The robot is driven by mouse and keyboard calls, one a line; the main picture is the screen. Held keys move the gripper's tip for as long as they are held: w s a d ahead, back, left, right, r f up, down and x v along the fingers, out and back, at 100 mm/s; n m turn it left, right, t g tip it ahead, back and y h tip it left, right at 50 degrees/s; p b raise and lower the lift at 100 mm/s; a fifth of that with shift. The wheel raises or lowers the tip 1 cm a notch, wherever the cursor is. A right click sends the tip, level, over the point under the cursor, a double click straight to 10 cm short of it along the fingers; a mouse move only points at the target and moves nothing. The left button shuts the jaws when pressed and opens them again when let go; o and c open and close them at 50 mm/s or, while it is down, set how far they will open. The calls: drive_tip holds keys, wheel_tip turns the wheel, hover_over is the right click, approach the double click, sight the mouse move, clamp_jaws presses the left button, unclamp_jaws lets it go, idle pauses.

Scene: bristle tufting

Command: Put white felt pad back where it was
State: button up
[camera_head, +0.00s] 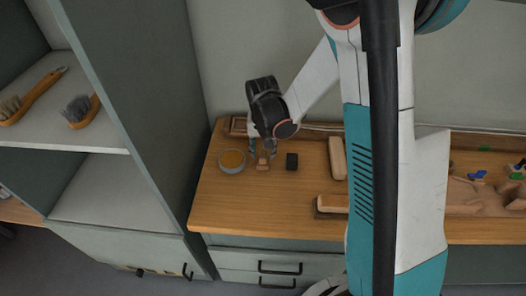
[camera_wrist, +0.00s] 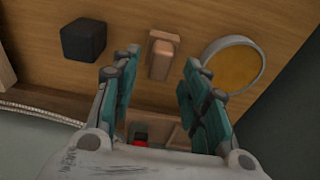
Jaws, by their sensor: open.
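I cannot make out a white felt pad in either view. My gripper (camera_head: 262,151) points down over the left part of the wooden bench, with its two teal fingers apart. In the wrist view my gripper (camera_wrist: 160,62) is open, with nothing held between the fingers. A small tan wooden block (camera_head: 262,164) with a raised part lies just beyond the fingertips. In the wrist view this block (camera_wrist: 163,57) appears between the finger ends.
A round bowl with amber contents (camera_head: 232,161) stands left of the block, and a black cube (camera_head: 292,161) right of it. Longer wooden blocks (camera_head: 337,158) lie farther right. Handled brushes (camera_head: 34,96) rest on the left shelf (camera_head: 95,135). The bench front (camera_head: 265,217) is clear.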

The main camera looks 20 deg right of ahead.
sight(263, 158)
drive_tip(key=s+r+n+t+p, duration=0.1)
drive_tip(key=s+r, duration=0.4)
drive_tip(key=r, duration=0.5)
drive_tip(key=s+r+n+t+p, duration=0.15)
drive_tip(key=s+r, duration=0.35)
drive_tip(key=r, duration=0.5)
drive_tip(key=s+r+n+t, duration=0.2)
drive_tip(key=s+r+t, duration=0.1)
drive_tip(key=s, duration=0.8)
drive_tip(key=shift+r+y, duration=0.3)
drive_tip(key=shift+r, duration=0.45)
